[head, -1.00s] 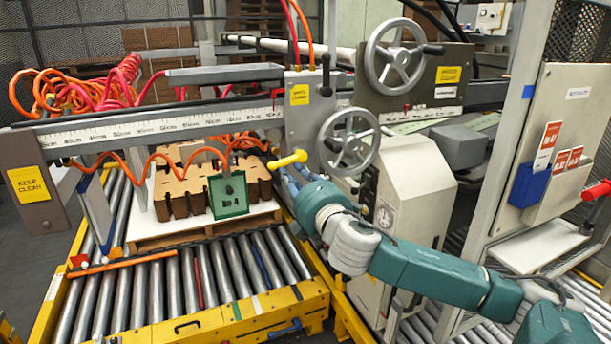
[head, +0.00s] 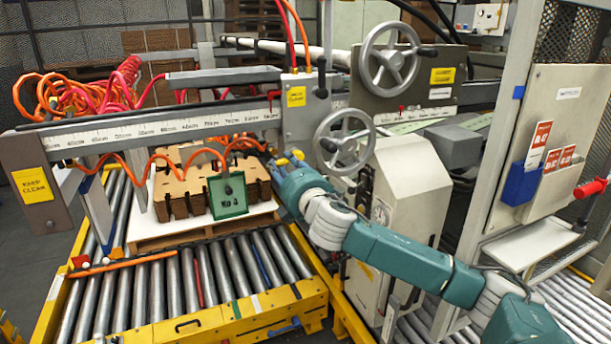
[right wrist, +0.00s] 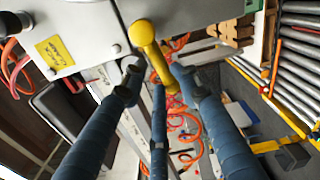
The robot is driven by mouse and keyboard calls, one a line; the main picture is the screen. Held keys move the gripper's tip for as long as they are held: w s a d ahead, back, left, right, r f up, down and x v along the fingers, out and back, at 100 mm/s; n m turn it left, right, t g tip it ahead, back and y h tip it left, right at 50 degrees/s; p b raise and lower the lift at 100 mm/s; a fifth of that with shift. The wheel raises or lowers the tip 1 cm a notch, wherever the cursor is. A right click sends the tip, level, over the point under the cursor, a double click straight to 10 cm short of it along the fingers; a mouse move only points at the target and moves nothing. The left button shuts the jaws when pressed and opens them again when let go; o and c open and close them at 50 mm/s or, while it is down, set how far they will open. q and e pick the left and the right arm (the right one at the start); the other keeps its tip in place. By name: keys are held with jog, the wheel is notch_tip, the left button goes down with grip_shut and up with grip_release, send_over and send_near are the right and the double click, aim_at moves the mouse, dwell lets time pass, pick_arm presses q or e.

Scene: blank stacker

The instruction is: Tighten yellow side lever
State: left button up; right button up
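The yellow side lever (right wrist: 148,42) hangs from the underside of the grey clamp box on the measuring beam. In the head view the lever (head: 297,154) is partly hidden by my right gripper (head: 283,163), which is at it. In the right wrist view the blue fingers of my right gripper (right wrist: 158,75) are spread, with the lever's shaft and knob between them. I see no clear finger contact, and the fingers look open rather than closed on it. My left gripper is not in view.
The grey clamp box (head: 302,105) and a handwheel (head: 345,141) are close above and right of the gripper. Orange coiled hoses (head: 140,165) hang under the beam.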

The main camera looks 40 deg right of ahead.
jog(key=shift+w+d+f+n, duration=0.15)
jog(key=shift+d+n, duration=0.35)
jog(key=shift+n, duration=0.3)
jog(key=d+f+n+p, duration=0.3)
jog(key=d+n+p, duration=0.25)
jog(key=n, duration=0.65)
jog(key=a+f+v, duration=0.1)
jog(key=v, duration=0.8)
jog(key=shift+a+f, duration=0.2)
jog(key=shift+a, duration=0.15)
jog(key=shift+w, duration=0.1)
